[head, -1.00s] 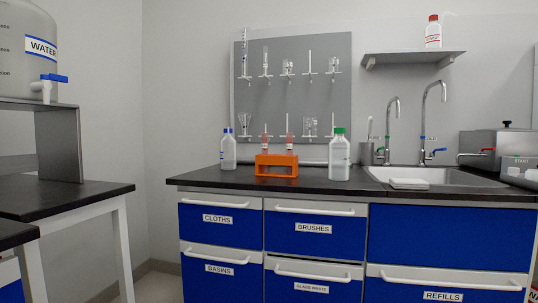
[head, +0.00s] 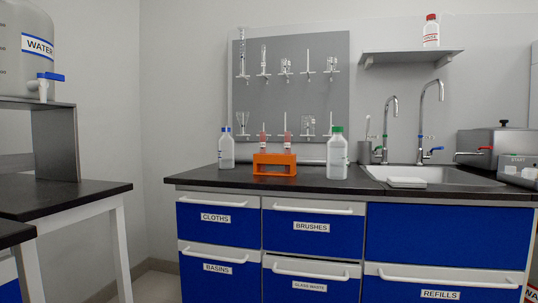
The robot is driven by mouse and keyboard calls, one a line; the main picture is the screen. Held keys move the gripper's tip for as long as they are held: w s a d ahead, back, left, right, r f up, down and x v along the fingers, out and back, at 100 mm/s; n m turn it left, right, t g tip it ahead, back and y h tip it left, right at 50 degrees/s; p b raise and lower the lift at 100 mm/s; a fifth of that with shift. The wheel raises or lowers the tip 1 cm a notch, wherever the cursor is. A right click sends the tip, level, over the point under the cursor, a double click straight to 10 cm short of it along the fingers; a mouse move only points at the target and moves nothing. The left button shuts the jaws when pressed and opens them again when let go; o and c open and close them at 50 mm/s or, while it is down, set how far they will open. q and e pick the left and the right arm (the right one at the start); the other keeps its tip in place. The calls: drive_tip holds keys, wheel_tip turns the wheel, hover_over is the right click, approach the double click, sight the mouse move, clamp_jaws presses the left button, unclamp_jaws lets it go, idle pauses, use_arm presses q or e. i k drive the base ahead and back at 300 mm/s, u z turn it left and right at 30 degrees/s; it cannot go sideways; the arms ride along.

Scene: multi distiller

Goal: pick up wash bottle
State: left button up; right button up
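A white bottle with a red cap and a red-printed label (head: 431,33) stands upright on the wall shelf (head: 410,57) at the upper right; a faint thin spout shows above its cap, like a wash bottle. On the dark counter (head: 215,180) stand a clear bottle with a blue cap (head: 226,152) and a larger, pale bottle with a green cap (head: 337,156). Neither of my grippers is in view.
An orange rack (head: 274,164) holding two reddish tubes stands between the counter bottles. A sink (head: 440,175) with tall taps and a metal bath (head: 490,143) are at right. A pegboard (head: 290,90) carries glassware. A water tank (head: 25,45) stands at left.

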sight(337, 154)
drive_tip(key=z, duration=1.85)
drive_tip(key=k, duration=0.95)
drive_tip(key=u, duration=1.3)
drive_tip(key=i, duration=1.15)
